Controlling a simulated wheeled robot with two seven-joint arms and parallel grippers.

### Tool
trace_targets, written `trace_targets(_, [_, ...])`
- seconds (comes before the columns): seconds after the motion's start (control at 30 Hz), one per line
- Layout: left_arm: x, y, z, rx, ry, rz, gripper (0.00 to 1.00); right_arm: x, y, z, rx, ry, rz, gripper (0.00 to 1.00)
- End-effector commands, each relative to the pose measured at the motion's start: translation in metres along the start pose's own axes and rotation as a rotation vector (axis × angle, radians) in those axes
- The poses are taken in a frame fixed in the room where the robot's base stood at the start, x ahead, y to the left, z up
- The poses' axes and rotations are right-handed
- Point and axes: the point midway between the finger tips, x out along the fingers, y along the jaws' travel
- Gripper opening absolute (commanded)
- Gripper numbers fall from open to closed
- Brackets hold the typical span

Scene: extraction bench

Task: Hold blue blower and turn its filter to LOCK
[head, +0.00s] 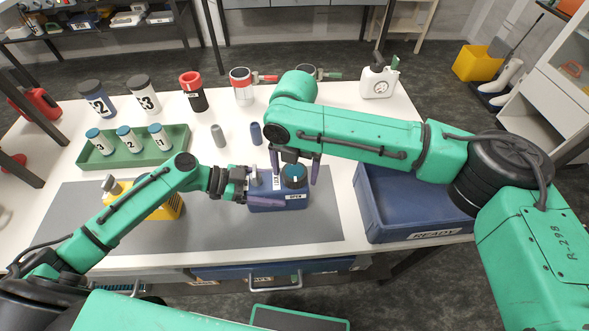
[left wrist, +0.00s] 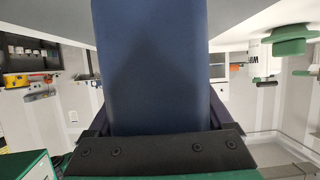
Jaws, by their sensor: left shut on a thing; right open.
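The blue blower (head: 264,203) stands upright on the grey mat, with a dark teal round filter (head: 294,176) on its top right. A small white label that seems to read OPEN is on its front below the filter. My left gripper (head: 250,186) is shut on the blower's left part; in the left wrist view the blue body (left wrist: 158,70) fills the middle between the fingers. My right gripper (head: 294,168) is open, its fingers pointing down on either side of the filter; whether they touch it I cannot tell. The right arm hides part of the blower's back.
A yellow blower (head: 170,208) stands on the mat (head: 215,236) behind my left arm. A green tray (head: 125,158) with three small bottles is at the left. Grey (head: 218,136) and blue (head: 256,134) cylinders stand behind. A blue READY bin (head: 400,220) is close on the right.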

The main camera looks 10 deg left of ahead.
Motion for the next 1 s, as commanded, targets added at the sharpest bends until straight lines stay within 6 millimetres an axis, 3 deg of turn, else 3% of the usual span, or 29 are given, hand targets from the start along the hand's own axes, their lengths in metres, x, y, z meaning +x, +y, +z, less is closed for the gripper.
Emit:
trace_targets(0.03, [-0.0001, -0.0002, -0.0006, 0.001, 0.001, 0.0, 0.03, -0.0003, 0.0001, 0.0, 0.0, 0.0, 0.0, 0.89])
trace_targets(0.2, [-0.0001, -0.0002, -0.0006, 0.001, 0.001, 0.0, 0.03, -0.0005, 0.0001, 0.0, 0.0, 0.0, 0.0, 0.23])
trace_targets(0.23, [-0.0001, -0.0002, -0.0006, 0.001, 0.001, 0.0, 0.03, -0.0006, 0.0001, 0.0, 0.0, 0.0, 0.0, 0.18])
trace_targets(0.67, [-0.0002, -0.0003, -0.0003, 0.0, 0.0, -0.001, 0.03, -0.0006, 0.0007, -0.0005, 0.081, 0.001, 0.001, 0.18])
trace_targets(1.0, [-0.0002, -0.0003, -0.0001, 0.0, 0.0, -0.001, 0.03, -0.0004, 0.0009, -0.0012, 0.338, 0.004, 0.001, 0.18])
